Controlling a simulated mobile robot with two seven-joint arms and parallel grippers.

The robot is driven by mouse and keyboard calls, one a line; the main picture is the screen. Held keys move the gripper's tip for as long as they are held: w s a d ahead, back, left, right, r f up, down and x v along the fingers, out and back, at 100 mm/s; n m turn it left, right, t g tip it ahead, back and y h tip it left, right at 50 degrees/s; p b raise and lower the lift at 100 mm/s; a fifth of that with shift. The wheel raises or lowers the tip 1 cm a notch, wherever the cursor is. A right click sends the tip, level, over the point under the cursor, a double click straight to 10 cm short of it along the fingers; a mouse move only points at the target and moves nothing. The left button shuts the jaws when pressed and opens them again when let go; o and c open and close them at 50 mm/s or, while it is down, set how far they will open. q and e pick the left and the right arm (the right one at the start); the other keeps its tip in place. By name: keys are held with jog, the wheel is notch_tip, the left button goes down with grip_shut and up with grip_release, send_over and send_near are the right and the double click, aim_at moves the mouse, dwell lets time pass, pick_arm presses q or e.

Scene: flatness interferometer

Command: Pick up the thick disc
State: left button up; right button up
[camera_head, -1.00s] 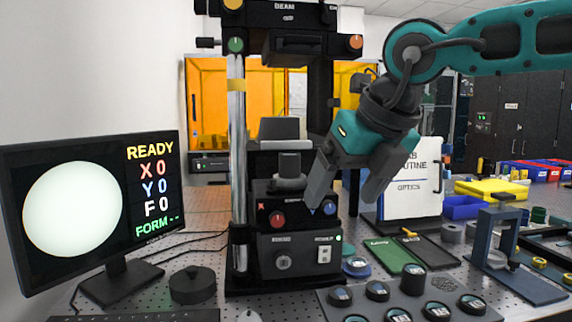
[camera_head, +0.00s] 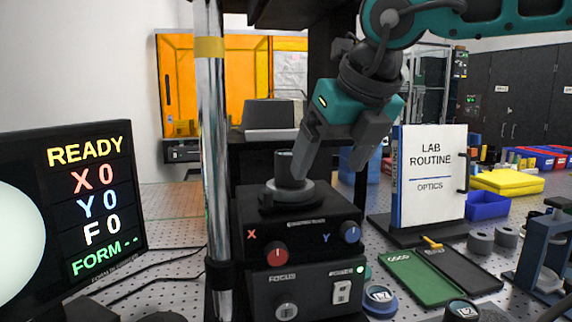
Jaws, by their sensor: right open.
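Several discs are in view, and I cannot tell for certain which is the thick disc. A dark disc with a pale marked face and blue rim (camera_head: 380,299) lies on the table in front of the interferometer. Another dark marked disc (camera_head: 461,311) is at the bottom edge, partly cut off. The black interferometer (camera_head: 262,226) carries a dark round stage (camera_head: 289,193) with a short cylinder on it. My right gripper (camera_head: 331,160) is open and empty, pointing down above the instrument. Its left finger overlaps the cylinder's right edge in the picture. My left gripper is out of view.
A monitor (camera_head: 90,205) stands at left. A metal column (camera_head: 215,180) rises beside the instrument. At right are a lab routine board (camera_head: 431,178), a green tray (camera_head: 420,278), grey rings (camera_head: 481,241), a blue bin (camera_head: 487,205) and a blue stand (camera_head: 540,250).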

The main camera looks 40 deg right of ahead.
aim_at(288, 162)
jog(key=w+d+p, duration=0.1)
jog(key=w, duration=0.2)
jog(key=w+d, duration=0.1)
jog(key=w, duration=0.3)
jog(key=w+d+p, duration=0.1)
jog(key=w, duration=0.2)
jog(key=shift+w+d+p, duration=0.1)
jog(key=shift+w+p, duration=0.1)
jog(key=shift+p, duration=0.15)
jog(key=shift+w+d, duration=0.2)
jog(key=shift+w, duration=0.25)
jog(key=x, duration=0.5)
jog(key=shift+s, duration=0.1)
jog(key=c, duration=1.3)
jog(key=shift+r, duration=0.1)
